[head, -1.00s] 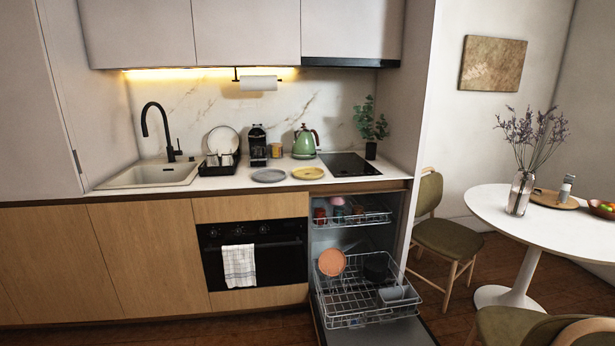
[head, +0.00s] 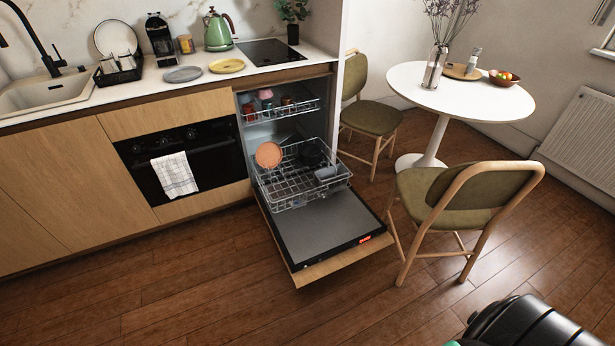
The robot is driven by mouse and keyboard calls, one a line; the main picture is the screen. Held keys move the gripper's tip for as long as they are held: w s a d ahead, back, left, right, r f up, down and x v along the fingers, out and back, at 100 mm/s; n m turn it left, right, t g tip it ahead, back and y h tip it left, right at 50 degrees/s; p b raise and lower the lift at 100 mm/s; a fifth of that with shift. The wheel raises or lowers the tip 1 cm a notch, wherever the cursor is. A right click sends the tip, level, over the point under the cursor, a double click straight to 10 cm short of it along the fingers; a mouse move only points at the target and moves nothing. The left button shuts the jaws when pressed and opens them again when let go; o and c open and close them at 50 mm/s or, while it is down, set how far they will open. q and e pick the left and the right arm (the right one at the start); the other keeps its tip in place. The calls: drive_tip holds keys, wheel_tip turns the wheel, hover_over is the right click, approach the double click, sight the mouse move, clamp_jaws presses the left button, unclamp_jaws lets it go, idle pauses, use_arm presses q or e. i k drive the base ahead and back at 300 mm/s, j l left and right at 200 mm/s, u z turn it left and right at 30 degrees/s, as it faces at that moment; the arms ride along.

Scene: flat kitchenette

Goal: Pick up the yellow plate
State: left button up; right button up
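No gripper shows on or near the yellow plate. Neither of my grippers can be made out in the head view; only a dark part of my own body shows at the bottom right.
The dishwasher door (head: 325,222) is folded down over the floor, with the lower rack (head: 292,190) pulled out. A green kettle (head: 217,30) stands behind the plates. A chair (head: 455,200) and round table (head: 465,97) stand right. The wooden floor (head: 190,290) in front is clear.

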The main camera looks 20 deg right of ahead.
sight(226, 65)
drive_tip(key=i+j+z, duration=0.1)
drive_tip(key=i+j, duration=0.35)
drive_tip(key=i, duration=0.3)
drive_tip(key=i+j+z, duration=0.15)
drive_tip(key=i+j, duration=0.35)
drive_tip(key=i, duration=0.2)
drive_tip(key=i+j+z, duration=0.1)
drive_tip(key=i+j, duration=0.5)
drive_tip(key=i+l, duration=0.05)
drive_tip(key=i, duration=0.05)
